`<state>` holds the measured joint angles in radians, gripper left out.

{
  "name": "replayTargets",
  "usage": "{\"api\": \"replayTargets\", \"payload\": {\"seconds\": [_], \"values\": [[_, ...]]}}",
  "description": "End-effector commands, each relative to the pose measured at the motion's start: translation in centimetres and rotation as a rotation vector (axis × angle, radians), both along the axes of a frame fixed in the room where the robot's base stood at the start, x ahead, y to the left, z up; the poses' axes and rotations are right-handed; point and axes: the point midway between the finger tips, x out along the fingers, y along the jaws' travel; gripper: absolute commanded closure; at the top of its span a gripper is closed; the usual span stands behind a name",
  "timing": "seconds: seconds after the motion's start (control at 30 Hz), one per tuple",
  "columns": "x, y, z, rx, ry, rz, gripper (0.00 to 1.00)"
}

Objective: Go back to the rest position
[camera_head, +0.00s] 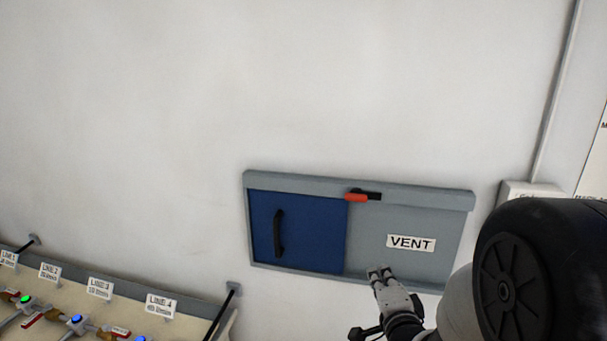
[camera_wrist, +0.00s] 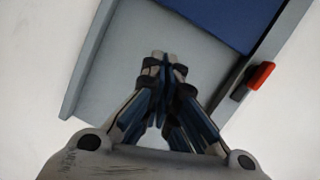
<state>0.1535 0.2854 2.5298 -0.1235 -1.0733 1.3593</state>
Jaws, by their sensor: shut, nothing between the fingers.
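My gripper (camera_head: 380,272) is at the lower right of the head view, in front of the lower edge of the grey vent panel (camera_head: 375,245). In the wrist view my gripper (camera_wrist: 164,58) has its fingertips together, with nothing between them. The vent panel has a blue sliding door (camera_head: 315,230) on its left side with a black upright handle (camera_head: 279,233). A red-tipped latch (camera_head: 357,197) sits on the top rail; it also shows in the wrist view (camera_wrist: 260,76). I cannot tell whether the fingers touch the panel.
A "VENT" label (camera_head: 411,244) is on the panel's right part. At the lower left is a bench (camera_head: 60,312) with labelled lines, valves and lit buttons. A white box (camera_head: 525,192) and a conduit (camera_head: 556,90) are on the wall at right. The wall above the panel is bare.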

Motion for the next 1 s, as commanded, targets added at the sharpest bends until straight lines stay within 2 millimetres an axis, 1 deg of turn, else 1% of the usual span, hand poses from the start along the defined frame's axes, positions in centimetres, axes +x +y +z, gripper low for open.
{"api": "replayTargets", "payload": {"seconds": [0.03,0.17,0.27,0.37,0.4,0.47,0.5,0.57,0.6,0.7,0.8,0.9,1.0], "values": [[-0.5,0.3,1.0,-0.077,0.043,0.014,1.0],[-2.9,0.9,1.7,-0.288,0.211,0.071,1.0],[-5.6,1.5,2.2,-0.439,0.339,0.138,1.0],[-9.1,2.1,2.6,-0.579,0.46,0.228,1.0],[-10.6,2.3,2.7,-0.633,0.507,0.271,1.0],[-13.2,2.8,2.9,-0.71,0.574,0.341,1.0],[-15.0,3.1,3.0,-0.758,0.616,0.392,1.0],[-17.8,3.5,3.1,-0.827,0.675,0.475,1.0],[-19.7,3.8,3.2,-0.87,0.71,0.53,1.0],[-24.1,4.4,3.3,-0.956,0.779,0.666,1.0],[-27.5,4.9,3.2,-1.014,0.824,0.776,1.0],[-29.6,5.1,3.2,-1.046,0.851,0.847,1.0],[-30.5,5.2,3.1,-1.059,0.862,0.88,1.0]]}}
